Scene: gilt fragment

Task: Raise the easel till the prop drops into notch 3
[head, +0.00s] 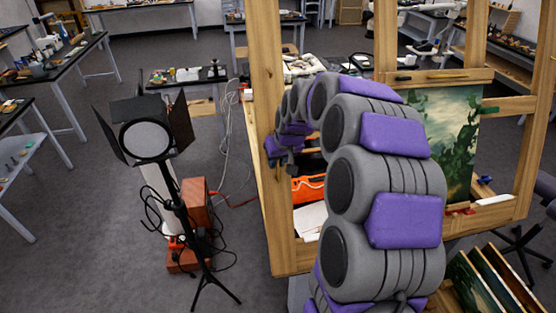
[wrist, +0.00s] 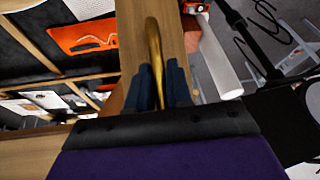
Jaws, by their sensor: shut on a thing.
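The easel is a large pale wooden frame (head: 263,110) at the centre right of the head view, and one of its beams (wrist: 184,38) runs up the middle of the wrist view. It carries a green landscape painting (head: 450,130). A curved brass bar (wrist: 154,50) lies in front of the beam. My gripper (wrist: 157,82) has its dark fingers shut around the near part of this brass bar. In the head view my arm hides much of the easel, and my gripper is by the left upright. I cannot make out the prop or its notches.
A studio lamp (head: 147,140) on a black tripod stands left of the easel, with loose cables around it. An orange object (head: 308,188) lies behind the left upright. Framed pictures (head: 490,282) lean at lower right. Workbenches line the sides; grey floor (head: 90,260) is clear at left.

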